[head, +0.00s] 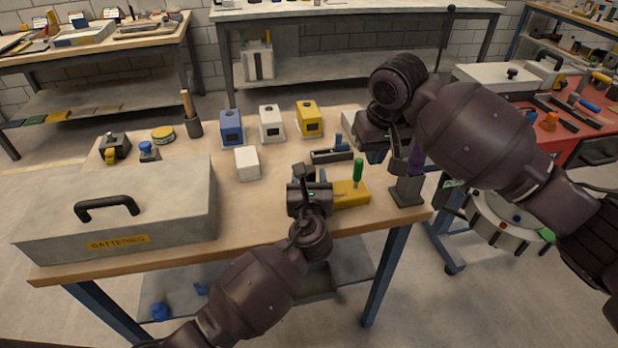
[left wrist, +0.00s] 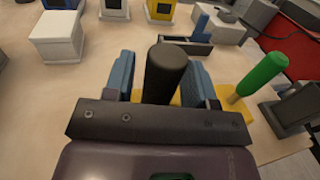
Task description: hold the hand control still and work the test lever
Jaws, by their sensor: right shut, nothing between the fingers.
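The hand control has a yellow base (head: 350,193) on the front right of the workbench. In the left wrist view its black upright grip (left wrist: 166,75) stands between the two blue fingers of my left gripper (left wrist: 162,80), with narrow gaps showing beside it. In the head view my left gripper (head: 310,190) hides the grip. A green-handled lever (head: 357,170) rises from the base; it also shows in the left wrist view (left wrist: 262,74).
A grey case (head: 120,215) with a black handle takes up the bench's left side. Blue (head: 231,128), white (head: 271,124) and yellow (head: 309,119) boxes stand at the back, with a small white block (head: 247,163) before them. The bench's middle left is partly clear.

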